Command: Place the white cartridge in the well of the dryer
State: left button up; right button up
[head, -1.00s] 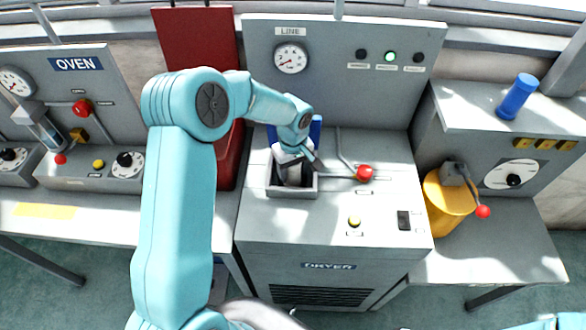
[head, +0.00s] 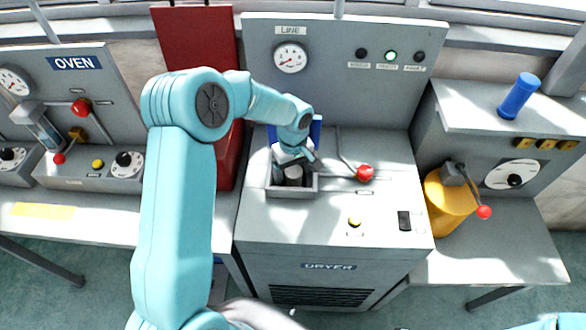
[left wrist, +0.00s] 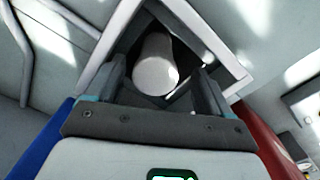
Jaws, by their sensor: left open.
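The white cartridge (left wrist: 156,66) stands in the square well of the dryer (head: 335,220), between the spread fingers of my left gripper (left wrist: 158,84) in the left wrist view. In the head view the cartridge top (head: 293,172) shows just below my left gripper (head: 292,164), inside the well's grey rim (head: 292,193). My left gripper is open, its fingers apart from the cartridge on both sides. The cartridge's lower part is hidden in the well. My right gripper is not in view.
A blue part (head: 315,130) is behind my gripper. A blue cylinder (head: 519,96) stands on the right unit; a yellow drum (head: 447,203) is below it.

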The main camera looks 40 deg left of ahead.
pick_arm(q)
notch_tip(320, 180, up, 13)
jog(key=b, duration=0.1)
jog(key=shift+f+b, duration=0.15)
jog(key=shift+b, duration=0.2)
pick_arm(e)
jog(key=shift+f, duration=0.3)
pick_arm(q)
jog(key=shift+s+d+f, duration=0.1)
jog(key=shift+s, duration=0.05)
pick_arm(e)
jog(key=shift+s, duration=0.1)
